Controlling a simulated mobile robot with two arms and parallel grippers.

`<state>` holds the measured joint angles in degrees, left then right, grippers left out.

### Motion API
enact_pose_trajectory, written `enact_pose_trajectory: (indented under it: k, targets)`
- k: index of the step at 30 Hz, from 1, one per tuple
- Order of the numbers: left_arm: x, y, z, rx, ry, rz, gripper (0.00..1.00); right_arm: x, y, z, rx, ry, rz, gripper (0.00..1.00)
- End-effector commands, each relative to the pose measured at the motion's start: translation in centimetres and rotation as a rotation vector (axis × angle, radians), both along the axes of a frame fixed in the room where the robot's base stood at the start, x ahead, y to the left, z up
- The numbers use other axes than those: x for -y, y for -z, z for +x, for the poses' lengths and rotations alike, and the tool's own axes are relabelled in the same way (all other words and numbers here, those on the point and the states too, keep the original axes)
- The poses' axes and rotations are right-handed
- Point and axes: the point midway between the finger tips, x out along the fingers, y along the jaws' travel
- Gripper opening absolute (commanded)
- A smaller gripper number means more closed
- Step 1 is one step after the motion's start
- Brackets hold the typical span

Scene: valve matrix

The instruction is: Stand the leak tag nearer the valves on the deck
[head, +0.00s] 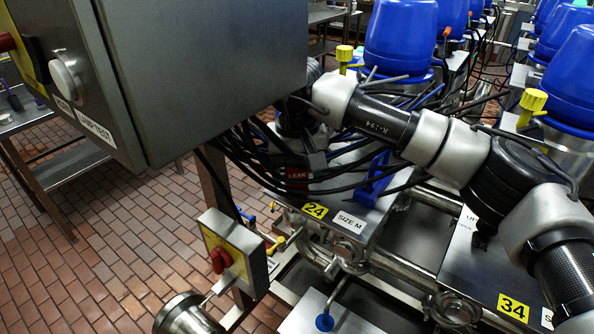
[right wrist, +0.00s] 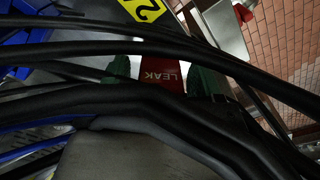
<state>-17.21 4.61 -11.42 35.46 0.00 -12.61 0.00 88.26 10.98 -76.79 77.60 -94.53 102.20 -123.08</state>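A red leak tag (head: 298,174) with white lettering shows in the head view behind black cables, by the valve block marked 24. It also shows in the right wrist view (right wrist: 163,77), its lettering upside down there. My right gripper (right wrist: 163,76) has its green fingertips one on each side of the tag. A small light gap shows between the tag and the left fingertip, so the fingers look open around it. Cables hide much of the fingers and the tag's lower part. I cannot tell what the tag rests on. My left gripper is not in view.
Black cables (right wrist: 150,100) cross close in front of my right gripper. A grey cabinet (head: 200,60) hangs at the upper left. Blue-capped valves (head: 400,38) stand behind my right arm. A switch box with a red knob (head: 222,258) stands at the lower left. The brick floor is open at left.

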Motion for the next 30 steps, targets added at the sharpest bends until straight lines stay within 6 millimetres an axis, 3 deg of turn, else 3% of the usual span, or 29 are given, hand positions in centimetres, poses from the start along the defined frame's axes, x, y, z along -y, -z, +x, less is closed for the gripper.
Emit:
enact_pose_trajectory:
  k: [11, 22, 30]
  targets:
    - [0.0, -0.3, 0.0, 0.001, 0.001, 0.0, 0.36, 0.0, -0.6, 0.0, 0.001, 0.0, 0.0, 0.69]
    - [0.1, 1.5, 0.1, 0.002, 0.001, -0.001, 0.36, 0.0, -6.3, 0.0, 0.003, 0.001, 0.0, 0.69]
    - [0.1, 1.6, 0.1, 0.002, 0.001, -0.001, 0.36, 0.0, -7.8, 0.0, 0.0, -0.001, 0.0, 0.69]
